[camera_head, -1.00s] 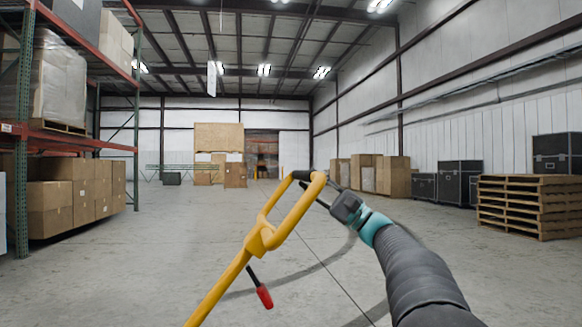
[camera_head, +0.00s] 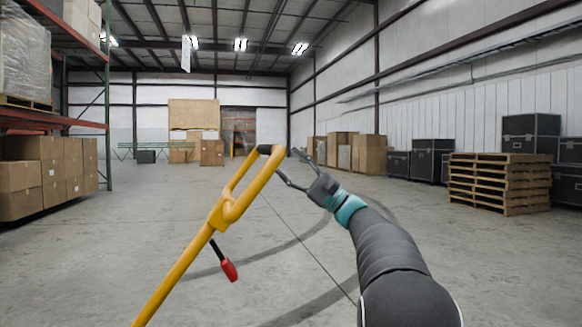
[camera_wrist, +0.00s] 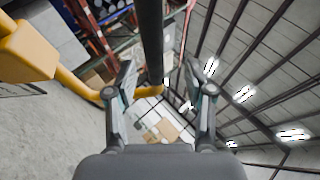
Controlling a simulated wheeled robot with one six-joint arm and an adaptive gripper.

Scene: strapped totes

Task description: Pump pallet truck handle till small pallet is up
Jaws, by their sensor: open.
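The yellow pallet truck handle (camera_head: 176,270) rises from the lower left to a loop with a black crossbar grip (camera_head: 266,149). A red-tipped lever (camera_head: 229,269) hangs from its shaft. My gripper (camera_head: 289,166) is open just right of the loop's top, its fingers spread towards the grip. In the wrist view the black grip (camera_wrist: 151,35) runs down the picture between the two open fingers (camera_wrist: 167,75), with gaps on both sides. The yellow loop (camera_wrist: 75,82) passes behind the left finger. The truck's body and the small pallet under load are not in view.
A stack of wooden pallets (camera_head: 498,182) and black cases (camera_head: 430,158) stand on the right. A rack with cartons (camera_head: 45,175) stands on the left. Cardboard boxes (camera_head: 350,152) stand at the back. The grey floor around the handle is clear.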

